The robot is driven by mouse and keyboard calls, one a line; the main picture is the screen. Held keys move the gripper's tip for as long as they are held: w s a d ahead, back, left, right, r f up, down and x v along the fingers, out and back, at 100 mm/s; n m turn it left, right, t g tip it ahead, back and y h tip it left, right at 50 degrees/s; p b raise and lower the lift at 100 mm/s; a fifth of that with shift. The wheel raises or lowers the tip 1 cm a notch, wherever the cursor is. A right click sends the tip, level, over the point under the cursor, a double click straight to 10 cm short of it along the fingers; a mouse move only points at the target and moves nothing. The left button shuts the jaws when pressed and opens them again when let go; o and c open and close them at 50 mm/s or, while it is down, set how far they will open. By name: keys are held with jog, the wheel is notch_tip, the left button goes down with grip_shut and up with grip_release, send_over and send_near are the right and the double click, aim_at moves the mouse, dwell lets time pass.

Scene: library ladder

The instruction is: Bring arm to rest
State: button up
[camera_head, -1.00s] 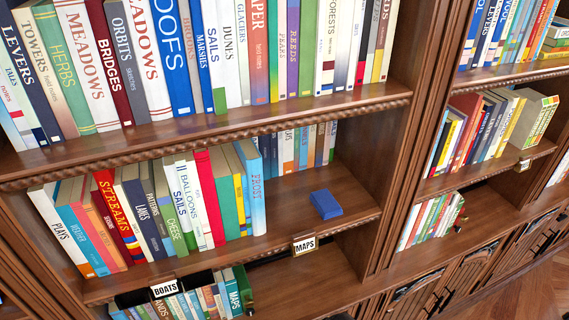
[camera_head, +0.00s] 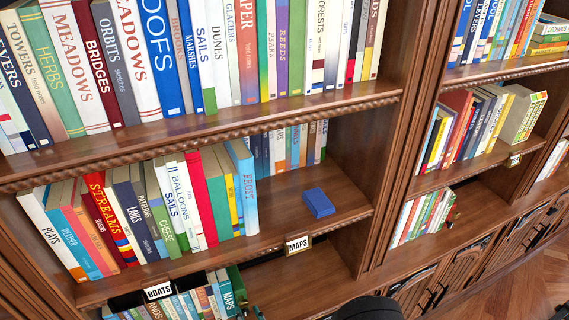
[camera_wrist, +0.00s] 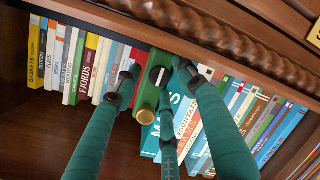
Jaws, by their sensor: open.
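My gripper (camera_wrist: 157,72) has teal fingers with black tips and shows in the wrist view. Its fingers are spread over a row of books. I see nothing clearly held, and I cannot tell whether the fingertips touch the books.
A tall wooden bookcase fills the head view. The MAPS label (camera_head: 298,245) and BOATS label (camera_head: 158,291) sit on the shelf edge below. In the wrist view a carved shelf edge (camera_wrist: 215,35) runs above the books.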

jog(key=v, duration=0.4)
jog(key=shift+s, duration=0.45)
jog(key=shift+s+d+r, duration=0.15)
jog(key=shift+s+d, duration=0.25)
jog(key=shift+s, duration=0.15)
